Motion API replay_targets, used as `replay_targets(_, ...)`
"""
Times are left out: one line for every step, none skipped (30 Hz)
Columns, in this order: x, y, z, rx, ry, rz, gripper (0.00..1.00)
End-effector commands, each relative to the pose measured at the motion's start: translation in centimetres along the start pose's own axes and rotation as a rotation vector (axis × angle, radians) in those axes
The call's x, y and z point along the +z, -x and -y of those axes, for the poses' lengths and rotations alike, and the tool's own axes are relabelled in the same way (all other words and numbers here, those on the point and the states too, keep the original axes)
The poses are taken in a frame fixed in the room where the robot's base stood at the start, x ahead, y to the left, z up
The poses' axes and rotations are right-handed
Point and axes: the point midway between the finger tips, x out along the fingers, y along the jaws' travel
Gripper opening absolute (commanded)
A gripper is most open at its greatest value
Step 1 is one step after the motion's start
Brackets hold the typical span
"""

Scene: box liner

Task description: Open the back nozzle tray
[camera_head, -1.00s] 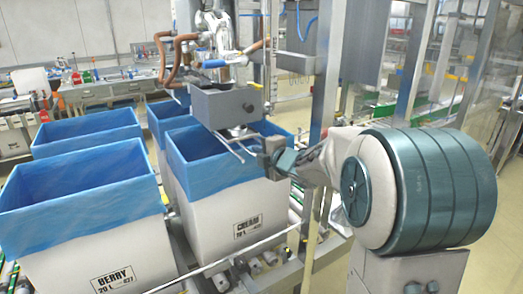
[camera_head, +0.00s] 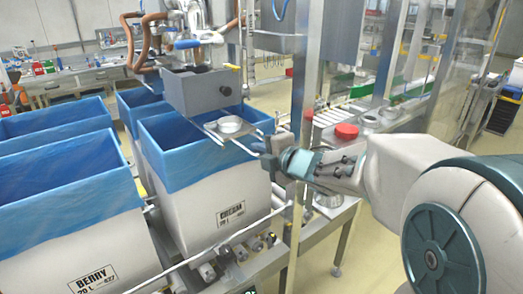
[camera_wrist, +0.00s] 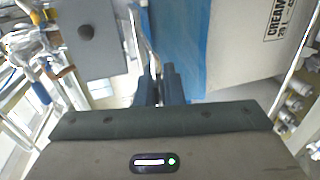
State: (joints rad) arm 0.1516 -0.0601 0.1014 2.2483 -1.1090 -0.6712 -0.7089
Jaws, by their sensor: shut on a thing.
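The nozzle tray (camera_head: 215,134) is a thin metal frame holding a round silver dish (camera_head: 230,125). It sticks out to the right from under the grey nozzle box (camera_head: 202,92), over the blue-lined CREAM box (camera_head: 205,215). My gripper (camera_head: 264,158) is at the tray's near right end, shut on its thin handle. In the wrist view my gripper (camera_wrist: 160,82) has its fingers close together at the thin metal handle (camera_wrist: 146,45). The fingers hide the exact grip.
The BERRY box (camera_head: 70,240) stands at the left, and other blue-lined boxes are behind. A steel post (camera_head: 303,120) rises just right of my gripper. Rollers run below the boxes.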

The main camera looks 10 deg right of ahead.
Motion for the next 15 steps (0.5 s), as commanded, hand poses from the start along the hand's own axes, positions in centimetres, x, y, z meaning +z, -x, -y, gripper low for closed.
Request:
replay_targets(0.0,0.0,0.0,0.0,0.0,-0.001,0.13)
replay_targets(0.0,0.0,0.0,0.0,0.0,-0.001,0.17)
replay_targets(0.0,0.0,0.0,0.0,0.0,0.0,0.17)
replay_targets(0.0,0.0,0.0,0.0,0.0,0.0,0.17)
replay_targets(0.0,0.0,0.0,0.0,0.0,0.0,0.17)
replay_targets(0.1,0.0,0.0,0.0,0.0,0.001,0.17)
replay_targets(0.1,0.0,0.0,0.0,0.0,0.001,0.17)
replay_targets(0.1,0.0,0.0,0.0,0.0,0.001,0.17)
replay_targets(0.1,0.0,0.0,0.0,0.0,0.001,0.17)
replay_targets(0.1,0.0,0.0,0.0,0.0,0.001,0.17)
replay_targets(0.1,0.1,0.0,0.001,0.0,0.001,0.17)
replay_targets(0.1,0.3,0.0,0.001,0.001,0.002,0.17)
replay_targets(0.1,0.5,0.0,0.001,0.001,0.002,0.17)
replay_targets(0.1,0.7,-0.1,0.001,0.002,0.003,0.17)
replay_targets(0.1,1.1,-0.1,0.002,0.003,0.003,0.17)
